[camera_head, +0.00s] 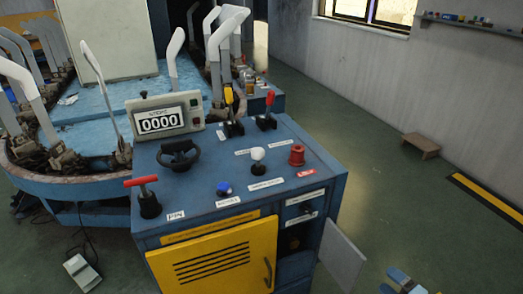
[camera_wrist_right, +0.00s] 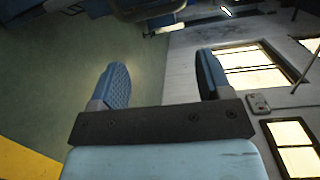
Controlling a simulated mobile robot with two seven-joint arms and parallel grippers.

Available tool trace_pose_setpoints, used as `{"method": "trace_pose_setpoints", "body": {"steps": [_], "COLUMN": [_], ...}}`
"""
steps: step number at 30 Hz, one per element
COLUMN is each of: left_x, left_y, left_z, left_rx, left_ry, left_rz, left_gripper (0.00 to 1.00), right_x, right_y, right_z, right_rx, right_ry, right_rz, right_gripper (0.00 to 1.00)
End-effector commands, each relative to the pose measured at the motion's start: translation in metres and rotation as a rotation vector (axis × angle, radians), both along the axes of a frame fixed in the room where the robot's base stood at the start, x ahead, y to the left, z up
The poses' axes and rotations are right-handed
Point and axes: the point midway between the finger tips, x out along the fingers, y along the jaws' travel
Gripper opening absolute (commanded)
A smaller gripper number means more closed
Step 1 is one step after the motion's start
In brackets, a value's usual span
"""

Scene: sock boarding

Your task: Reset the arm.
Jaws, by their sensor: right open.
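My right gripper (camera_head: 402,281) shows at the bottom right edge of the head view, to the right of the blue control console (camera_head: 215,208) and apart from it. In the right wrist view its two blue-padded fingers (camera_wrist_right: 162,77) stand wide apart with nothing between them. The floor and the wall with windows show beyond them. Most of my right arm is outside the head view. My left gripper is in neither view.
The console carries a counter reading 0000 (camera_head: 160,121), a red-handled lever (camera_head: 147,196), a blue button (camera_head: 224,188), a white knob (camera_head: 257,156) and a red button (camera_head: 297,155). Its grey door (camera_head: 342,258) hangs open towards my gripper. A small stool (camera_head: 421,145) stands by the wall.

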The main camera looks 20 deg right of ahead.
Motion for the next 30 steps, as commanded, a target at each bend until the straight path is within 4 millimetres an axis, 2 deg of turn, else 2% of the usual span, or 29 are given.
{"method": "trace_pose_setpoints", "body": {"steps": [2, 3, 11, 15, 18, 21, 27, 29, 30], "left_x": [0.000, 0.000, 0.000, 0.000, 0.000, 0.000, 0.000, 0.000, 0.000], "left_y": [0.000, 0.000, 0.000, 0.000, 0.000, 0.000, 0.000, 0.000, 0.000], "left_z": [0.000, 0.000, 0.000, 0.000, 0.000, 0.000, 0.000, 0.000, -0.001], "left_rx": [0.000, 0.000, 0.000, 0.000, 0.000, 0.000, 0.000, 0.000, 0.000], "left_ry": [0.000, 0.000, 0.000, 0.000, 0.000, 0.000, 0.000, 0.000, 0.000], "left_rz": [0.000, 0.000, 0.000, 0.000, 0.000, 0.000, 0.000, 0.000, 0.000], "left_gripper": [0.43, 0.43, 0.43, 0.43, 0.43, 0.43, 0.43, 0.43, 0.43], "right_x": [0.005, 0.003, -0.009, -0.023, -0.034, -0.044, -0.061, -0.065, -0.064], "right_y": [-0.020, 0.000, 0.100, 0.152, 0.183, 0.205, 0.234, 0.240, 0.244], "right_z": [0.012, 0.013, 0.041, 0.066, 0.087, 0.109, 0.151, 0.164, 0.162], "right_rx": [-0.053, -0.104, -0.608, -0.954, -1.213, -1.450, -1.861, -1.977, -1.965], "right_ry": [0.000, 0.001, -0.081, -0.203, -0.316, -0.428, -0.628, -0.681, -0.671], "right_rz": [0.023, 0.064, 0.354, 0.520, 0.624, 0.697, 0.781, 0.795, 0.776], "right_gripper": [0.72, 0.72, 0.72, 0.72, 0.72, 0.72, 0.72, 0.72, 0.72]}}
